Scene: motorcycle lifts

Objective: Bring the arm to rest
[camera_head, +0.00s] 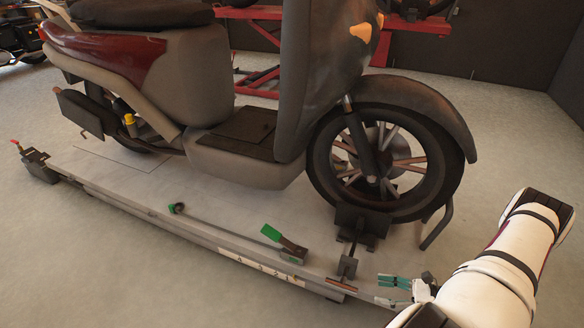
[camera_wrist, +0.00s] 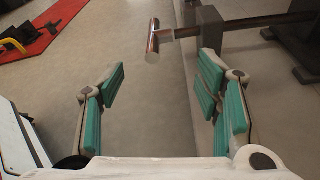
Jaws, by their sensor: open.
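My arm comes in from the right edge in the head view. My gripper (camera_head: 395,291) is at its end, low near the front end of the motorcycle lift (camera_head: 200,236). In the wrist view my gripper (camera_wrist: 162,98) shows two teal-padded fingers spread wide apart. Nothing is between them but grey floor. A metal T-shaped handle (camera_wrist: 154,42) on a dark bar lies beyond the fingertips, apart from them. The handle also shows in the head view (camera_head: 342,284), just left of my gripper.
A scooter (camera_head: 235,90) stands upright on the lift, its front wheel (camera_head: 384,163) at a dark wheel clamp (camera_head: 362,218). A green pedal (camera_head: 271,232) sits on the lift's side. A red mat (camera_wrist: 45,28) lies upper left in the wrist view. Open floor (camera_head: 90,270) is at front left.

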